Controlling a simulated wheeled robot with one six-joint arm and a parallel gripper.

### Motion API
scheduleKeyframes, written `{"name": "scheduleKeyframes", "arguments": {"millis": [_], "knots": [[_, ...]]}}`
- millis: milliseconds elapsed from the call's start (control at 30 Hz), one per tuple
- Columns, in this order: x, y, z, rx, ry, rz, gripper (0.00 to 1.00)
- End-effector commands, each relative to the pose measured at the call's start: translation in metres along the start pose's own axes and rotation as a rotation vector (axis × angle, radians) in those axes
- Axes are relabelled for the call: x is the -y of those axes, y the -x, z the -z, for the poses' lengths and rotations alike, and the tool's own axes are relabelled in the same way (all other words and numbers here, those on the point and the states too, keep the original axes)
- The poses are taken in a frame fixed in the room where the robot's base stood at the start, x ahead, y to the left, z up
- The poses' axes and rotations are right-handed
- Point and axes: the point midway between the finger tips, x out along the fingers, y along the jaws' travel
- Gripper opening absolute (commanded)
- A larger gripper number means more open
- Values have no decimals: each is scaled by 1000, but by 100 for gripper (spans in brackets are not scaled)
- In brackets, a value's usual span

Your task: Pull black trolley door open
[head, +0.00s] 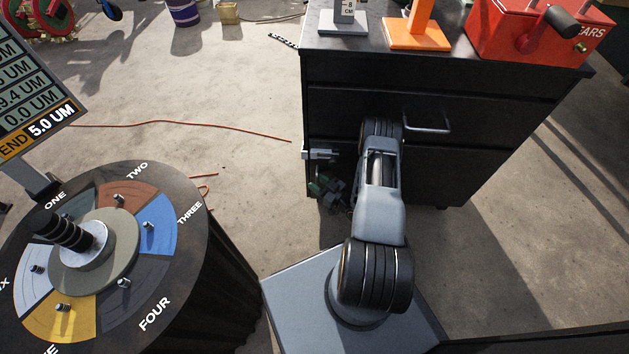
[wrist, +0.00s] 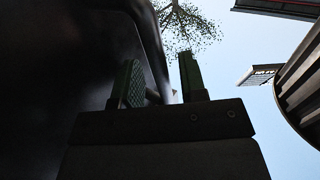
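The black trolley (head: 480,180) stands ahead with its dark front facing me. A silver bar handle (head: 428,124) shows on its upper front. My gripper (head: 322,187) is low at the trolley's left front edge, partly hidden beside my arm. In the wrist view, my gripper (wrist: 162,88) has its two fingers apart. A grey curved bar (wrist: 155,45), which looks like a handle, comes down between them beside the dark panel (wrist: 60,60). Light shows between the bar and the right finger. Whether the bar touches the left finger is unclear. The door looks shut, though my arm hides part of it.
An orange stand (head: 416,36), a grey stand (head: 343,22) and a red box (head: 535,30) sit on the trolley top. A round numbered table (head: 190,250) stands at the left. The concrete floor (head: 250,165) between table and trolley is mostly clear, with a thin orange cable.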

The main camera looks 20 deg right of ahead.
Motion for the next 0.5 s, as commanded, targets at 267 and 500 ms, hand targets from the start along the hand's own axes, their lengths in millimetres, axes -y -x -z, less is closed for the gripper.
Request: {"name": "scheduleKeyframes", "arguments": {"millis": [267,500], "knots": [[3,-3,0,0,0,8,39],[3,-3,0,0,0,8,19]]}}
